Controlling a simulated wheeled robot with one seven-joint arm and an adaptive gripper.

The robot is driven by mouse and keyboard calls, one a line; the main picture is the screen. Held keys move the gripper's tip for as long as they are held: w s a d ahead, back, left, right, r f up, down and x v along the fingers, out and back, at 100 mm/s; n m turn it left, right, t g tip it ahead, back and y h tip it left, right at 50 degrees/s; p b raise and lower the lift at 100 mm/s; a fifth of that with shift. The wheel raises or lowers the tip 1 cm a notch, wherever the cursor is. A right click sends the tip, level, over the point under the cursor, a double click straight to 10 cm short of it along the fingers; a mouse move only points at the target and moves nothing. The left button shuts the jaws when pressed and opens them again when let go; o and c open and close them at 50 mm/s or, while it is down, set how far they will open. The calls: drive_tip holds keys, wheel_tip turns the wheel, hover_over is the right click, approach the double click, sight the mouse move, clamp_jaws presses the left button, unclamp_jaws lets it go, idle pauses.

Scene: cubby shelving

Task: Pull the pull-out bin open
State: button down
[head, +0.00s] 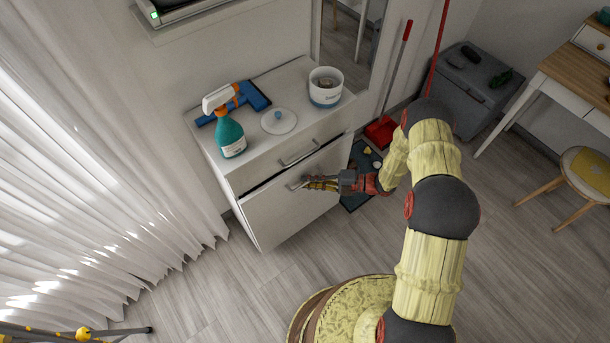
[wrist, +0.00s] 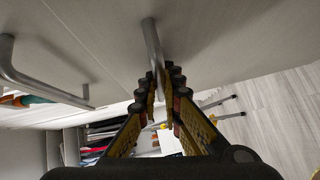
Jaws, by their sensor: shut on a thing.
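The pull-out bin (head: 270,215) is the large white lower front of the white cabinet. A dark gap shows along its top edge, so it stands slightly out from the cabinet. Its metal bar handle (wrist: 152,42) runs between my fingers in the wrist view. My gripper (head: 308,184) is shut on this handle in the head view, reaching in from the right. The fingers (wrist: 165,85) close around the bar in the wrist view and hide part of it. The inside of the bin is hidden.
A drawer with its own handle (head: 299,153) is above the bin. On the cabinet top are a spray bottle (head: 230,136), a blue tool, a lid and a white tub (head: 325,87). A curtain (head: 90,170) hangs left. Floor (head: 245,290) in front is partly clear, beside my base.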

drive_tip(key=s+d+p, duration=0.2)
drive_tip(key=s+d, duration=0.5)
drive_tip(key=s, duration=0.4)
drive_tip(key=s+d+p, duration=0.3)
drive_tip(key=s+d, duration=0.5)
drive_tip(key=s, duration=0.3)
drive_tip(key=shift+s+d, duration=0.2)
drive_tip(key=shift+s, duration=0.2)
drive_tip(key=c, duration=2)
unclamp_jaws()
drive_tip(key=shift+o, duration=0.2)
drive_tip(key=v, duration=1.2)
